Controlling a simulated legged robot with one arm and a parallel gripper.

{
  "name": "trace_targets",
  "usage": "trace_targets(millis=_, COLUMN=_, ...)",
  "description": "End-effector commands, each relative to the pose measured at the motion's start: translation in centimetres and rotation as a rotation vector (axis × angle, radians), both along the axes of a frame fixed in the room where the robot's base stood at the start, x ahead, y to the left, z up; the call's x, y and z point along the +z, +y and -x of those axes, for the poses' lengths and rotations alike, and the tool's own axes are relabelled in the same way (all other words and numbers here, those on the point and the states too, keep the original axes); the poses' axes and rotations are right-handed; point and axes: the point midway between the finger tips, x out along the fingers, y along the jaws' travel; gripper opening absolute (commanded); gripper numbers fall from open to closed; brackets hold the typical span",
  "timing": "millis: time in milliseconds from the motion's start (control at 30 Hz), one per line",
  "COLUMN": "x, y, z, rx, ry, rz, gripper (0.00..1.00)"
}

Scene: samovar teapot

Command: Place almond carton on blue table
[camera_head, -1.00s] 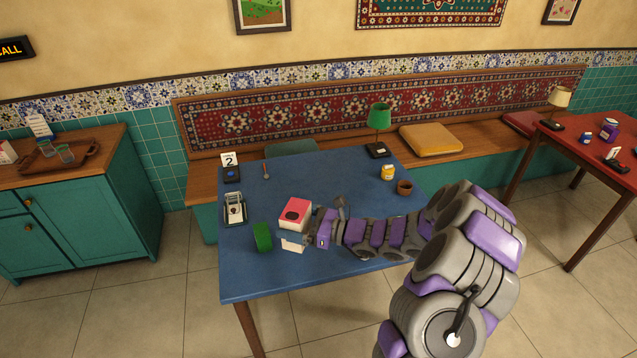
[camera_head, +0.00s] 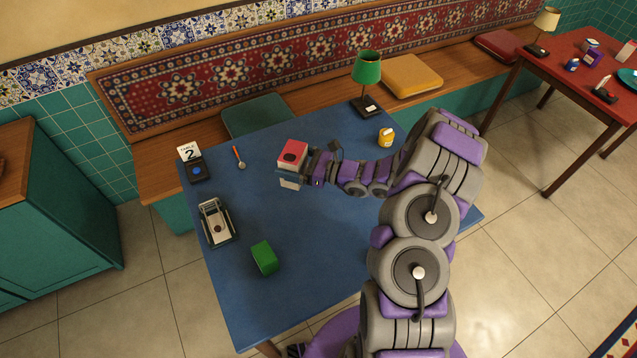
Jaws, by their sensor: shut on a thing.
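My gripper (camera_head: 301,177) is shut on a small carton (camera_head: 291,156) with a red top and pale sides, probably the almond carton; its label is too small to read. The carton is upright over the middle of the blue table (camera_head: 290,240). I cannot tell whether its base touches the tabletop. My arm reaches in from the right, and its links hide the right part of the table and the brown cup seen earlier.
On the table are a green block (camera_head: 264,257), a framed device (camera_head: 216,222), a table sign (camera_head: 191,160), a spoon (camera_head: 239,157), a green lamp (camera_head: 367,82) and a yellow jar (camera_head: 386,136). A red table (camera_head: 590,75) stands at the right.

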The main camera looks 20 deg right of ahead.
Motion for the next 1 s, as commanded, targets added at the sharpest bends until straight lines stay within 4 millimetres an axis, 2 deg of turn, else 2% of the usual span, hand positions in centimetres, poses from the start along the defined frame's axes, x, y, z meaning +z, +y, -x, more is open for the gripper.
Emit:
trace_targets(millis=100, x=-2.9, y=1.2, z=0.5, rx=0.006, ry=0.008, rz=-0.004, gripper=0.33)
trace_targets(millis=400, x=-9.1, y=5.3, z=2.2, rx=0.015, ry=0.006, rz=0.008, gripper=0.33)
trace_targets(millis=533, x=-10.7, y=6.5, z=2.9, rx=0.017, ry=0.003, rz=0.015, gripper=0.33)
trace_targets(millis=667, x=-11.4, y=6.8, z=3.1, rx=0.016, ry=0.000, rz=0.014, gripper=0.33)
trace_targets(millis=767, x=-11.7, y=6.9, z=2.2, rx=0.016, ry=-0.004, rz=0.014, gripper=0.33)
trace_targets(millis=1000, x=-12.3, y=8.1, z=-3.0, rx=0.019, ry=-0.009, rz=0.015, gripper=0.33)
